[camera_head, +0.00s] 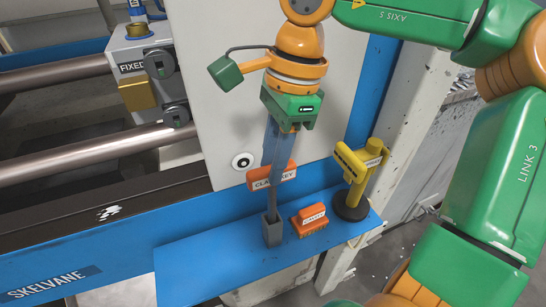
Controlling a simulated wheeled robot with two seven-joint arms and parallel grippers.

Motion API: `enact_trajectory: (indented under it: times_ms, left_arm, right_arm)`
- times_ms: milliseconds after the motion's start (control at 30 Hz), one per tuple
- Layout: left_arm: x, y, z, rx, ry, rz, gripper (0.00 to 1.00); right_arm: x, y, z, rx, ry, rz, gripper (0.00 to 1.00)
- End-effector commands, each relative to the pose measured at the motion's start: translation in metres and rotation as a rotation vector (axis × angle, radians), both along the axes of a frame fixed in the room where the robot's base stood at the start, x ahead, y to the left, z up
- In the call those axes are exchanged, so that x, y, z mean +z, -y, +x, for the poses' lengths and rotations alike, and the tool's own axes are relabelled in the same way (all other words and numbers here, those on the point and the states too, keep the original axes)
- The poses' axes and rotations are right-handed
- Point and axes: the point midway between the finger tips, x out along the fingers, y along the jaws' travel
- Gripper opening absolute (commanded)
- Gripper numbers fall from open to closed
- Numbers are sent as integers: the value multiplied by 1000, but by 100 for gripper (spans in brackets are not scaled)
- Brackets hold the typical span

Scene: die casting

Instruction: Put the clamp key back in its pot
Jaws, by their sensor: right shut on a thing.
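The clamp key has an orange handle (283,174) lettered "CLAMP KEY" and a grey shaft below it. It stands nearly upright above the blue shelf. My right gripper (276,162) comes down from above, its long grey fingers shut on the handle. The shaft runs down to a small grey square block (272,232) at the shelf. I cannot tell whether this block is the pot or the key's own lower end, nor how deep the shaft sits. The fingers hide part of the handle. My left gripper is out of view.
An orange block (310,221) lettered "CAVITY" sits close right of the grey block. A yellow tool on a black round base (351,207) stands further right. The blue shelf (205,262) is bare to the left. A white machine plate (225,90) rises behind.

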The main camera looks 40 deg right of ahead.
Motion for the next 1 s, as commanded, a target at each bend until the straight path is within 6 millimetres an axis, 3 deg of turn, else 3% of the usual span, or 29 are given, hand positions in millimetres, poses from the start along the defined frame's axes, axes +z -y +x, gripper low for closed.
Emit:
enact_trajectory:
  times_ms: [67, 100, 200, 500, 800, 1000]
  left_arm:
    - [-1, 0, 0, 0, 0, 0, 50]
    - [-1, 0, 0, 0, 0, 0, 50]
    - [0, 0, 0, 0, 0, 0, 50]
    - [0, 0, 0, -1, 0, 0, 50]
    - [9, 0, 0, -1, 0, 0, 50]
    - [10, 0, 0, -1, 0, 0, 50]
  right_arm:
    - [-1, 0, 0, 0, 1, 1, 0]
    - [-1, 0, 0, 0, 1, 1, 38]
    - [0, 0, 0, 0, 1, 0, 62]
    - [2, 1, 0, 0, 1, 0, 62]
    - [60, 11, -2, -3, 3, 0, 62]
    - [70, 13, -3, 1, 0, 0, 62]
